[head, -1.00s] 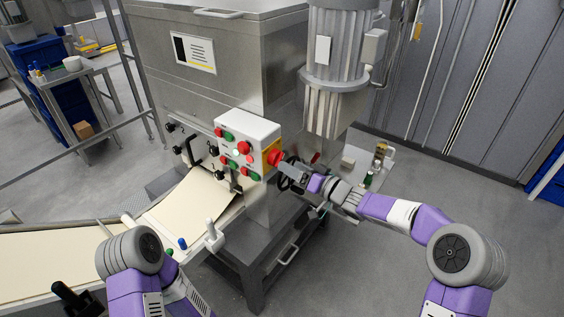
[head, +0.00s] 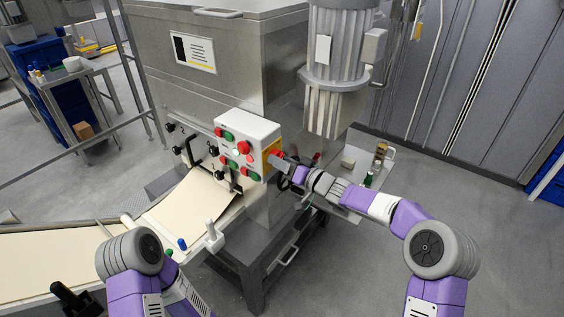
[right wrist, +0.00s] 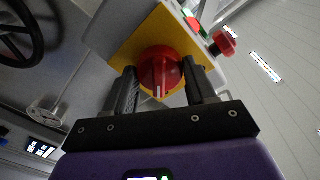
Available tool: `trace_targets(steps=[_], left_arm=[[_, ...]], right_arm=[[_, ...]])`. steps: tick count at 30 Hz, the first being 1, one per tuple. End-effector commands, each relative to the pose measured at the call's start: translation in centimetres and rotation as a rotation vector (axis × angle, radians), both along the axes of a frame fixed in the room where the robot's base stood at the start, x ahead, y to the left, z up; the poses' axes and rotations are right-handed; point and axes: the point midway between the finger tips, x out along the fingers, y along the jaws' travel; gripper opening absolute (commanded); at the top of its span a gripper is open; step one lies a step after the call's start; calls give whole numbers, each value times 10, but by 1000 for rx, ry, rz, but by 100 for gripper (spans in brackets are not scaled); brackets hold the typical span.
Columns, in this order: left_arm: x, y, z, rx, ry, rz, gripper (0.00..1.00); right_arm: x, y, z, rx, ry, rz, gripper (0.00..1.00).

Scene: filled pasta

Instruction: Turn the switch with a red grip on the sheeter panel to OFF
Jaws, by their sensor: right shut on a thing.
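The switch with the red grip (right wrist: 160,70) sits on a yellow plate (right wrist: 152,40) on the side of the sheeter panel. In the right wrist view a white mark on the grip points toward my gripper. In the head view the red grip (head: 276,155) shows only partly, at the panel's right side. My right gripper (right wrist: 163,82) is shut on the red grip, one finger on each side; it also shows in the head view (head: 284,160). The white sheeter panel (head: 262,131) carries red and green buttons. My left arm is at the lower left; its gripper is not visible.
A red mushroom button (right wrist: 224,43) sticks out of the panel near the switch. A black handwheel (right wrist: 16,40) is at the left of the wrist view. A shelf with small bottles (head: 369,178) stands right of the machine. The dough belt (head: 185,205) lies left.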

Motion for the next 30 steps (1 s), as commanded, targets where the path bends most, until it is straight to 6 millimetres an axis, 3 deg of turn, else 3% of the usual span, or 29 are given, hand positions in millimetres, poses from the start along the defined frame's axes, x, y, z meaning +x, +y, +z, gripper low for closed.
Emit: trace_targets(steps=[14, 30], left_arm=[[0, 0, -3, 0, 0, 0, 43], [0, 0, -22, 0, 0, 0, 43]], right_arm=[[0, 0, -1, -55, -75, -1, 25], [1, -1, -3, -334, -459, 0, 25]])
